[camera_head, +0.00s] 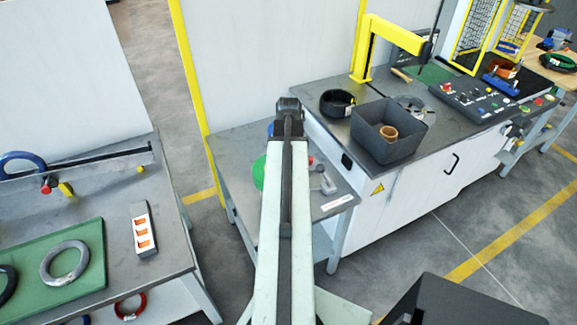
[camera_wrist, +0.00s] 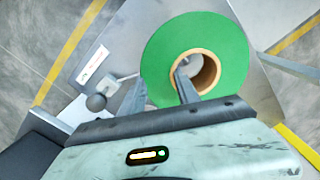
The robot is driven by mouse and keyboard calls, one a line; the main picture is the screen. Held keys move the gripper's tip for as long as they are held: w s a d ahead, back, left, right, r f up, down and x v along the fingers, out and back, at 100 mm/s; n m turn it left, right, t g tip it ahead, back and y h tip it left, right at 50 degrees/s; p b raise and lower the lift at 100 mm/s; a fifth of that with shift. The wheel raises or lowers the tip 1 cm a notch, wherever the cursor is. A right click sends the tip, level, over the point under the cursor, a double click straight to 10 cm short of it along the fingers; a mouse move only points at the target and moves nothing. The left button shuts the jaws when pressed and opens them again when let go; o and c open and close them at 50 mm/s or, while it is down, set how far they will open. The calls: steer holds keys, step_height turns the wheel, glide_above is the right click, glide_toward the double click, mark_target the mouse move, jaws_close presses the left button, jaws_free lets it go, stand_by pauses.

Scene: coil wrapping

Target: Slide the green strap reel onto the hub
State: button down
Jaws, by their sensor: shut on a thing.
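The green strap reel (camera_wrist: 215,40) is a flat green disc with a brown cardboard core (camera_wrist: 208,72), seen large in the wrist view. My gripper (camera_wrist: 160,88) has one finger at the reel's outer edge and the other in the core opening, shut on the reel's side. In the head view, only a green sliver of the reel (camera_head: 259,172) shows left of my arm, above the small grey table (camera_head: 232,150); my fingers are hidden there. I cannot make out the hub clearly; a grey piece shows inside the core, and I cannot tell whether it is hub or fingertip.
A grey lever fitting (camera_head: 325,180) stands on the small table; its ball knob (camera_wrist: 96,102) is close left of my gripper. The bench at right holds a grey bin (camera_head: 390,145) and a black reel (camera_head: 337,103). A green mat (camera_head: 40,270) lies at left.

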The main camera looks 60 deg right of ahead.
steer(key=shift+f+b, duration=3.7)
steer(key=c, duration=0.8)
jaws_free()
steer(key=shift+r, duration=0.1)
step_height(320, 180, up, 8)
steer(key=p, duration=0.8)
